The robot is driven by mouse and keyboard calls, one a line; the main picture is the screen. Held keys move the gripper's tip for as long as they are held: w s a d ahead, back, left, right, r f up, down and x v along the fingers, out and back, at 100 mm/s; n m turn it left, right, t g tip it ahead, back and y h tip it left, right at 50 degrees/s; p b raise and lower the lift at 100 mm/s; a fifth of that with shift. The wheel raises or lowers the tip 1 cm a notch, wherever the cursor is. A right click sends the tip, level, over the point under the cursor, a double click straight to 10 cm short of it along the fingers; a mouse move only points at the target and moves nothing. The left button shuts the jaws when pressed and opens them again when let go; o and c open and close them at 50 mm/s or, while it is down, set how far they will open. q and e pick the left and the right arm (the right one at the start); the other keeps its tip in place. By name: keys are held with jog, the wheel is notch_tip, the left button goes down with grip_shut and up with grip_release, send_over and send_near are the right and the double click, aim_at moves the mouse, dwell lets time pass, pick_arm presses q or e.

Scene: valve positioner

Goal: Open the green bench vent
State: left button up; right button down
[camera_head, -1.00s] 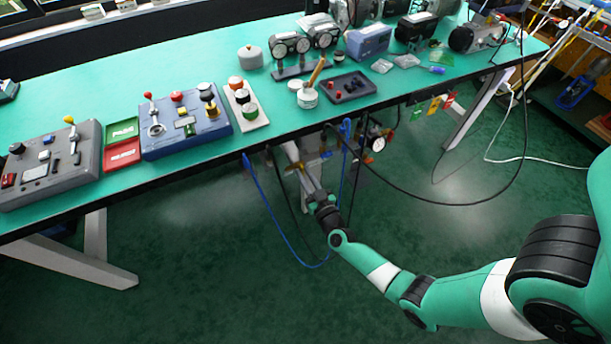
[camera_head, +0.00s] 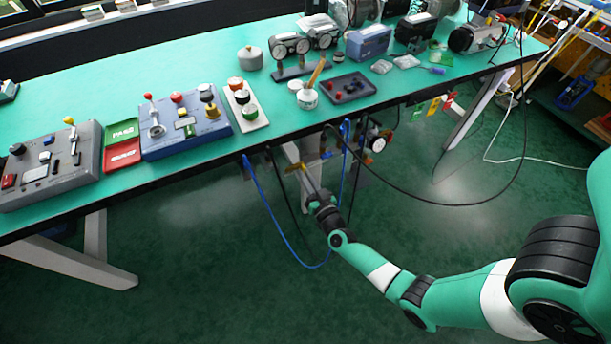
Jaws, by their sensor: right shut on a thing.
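My right arm reaches in from the right to below the front edge of the bench. My right gripper (camera_head: 306,180) is beneath the bench, among the fittings there. It is shut on a small part that is too small and too covered to make out. I cannot clearly pick out the green bench vent. A green tag (camera_head: 418,112) hangs under the bench edge further right, apart from the gripper. My left gripper does not show.
A blue hose (camera_head: 273,218) loops down left of my right gripper, and a black cable (camera_head: 440,204) loops right of it. A round gauge (camera_head: 378,144) hangs close by under the bench (camera_head: 210,60). Control boxes stand on the bench top. Open floor lies in front.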

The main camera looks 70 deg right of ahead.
jog(key=shift+s+d+f+m+b, duration=0.15)
jog(key=shift+m+b, duration=0.4)
jog(key=shift+m, duration=3.3)
jog(key=shift+f+m+b, duration=0.1)
jog(key=shift+m+b, duration=0.45)
jog(key=shift+m, duration=3.3)
jog(key=c, duration=0.9)
grip_release()
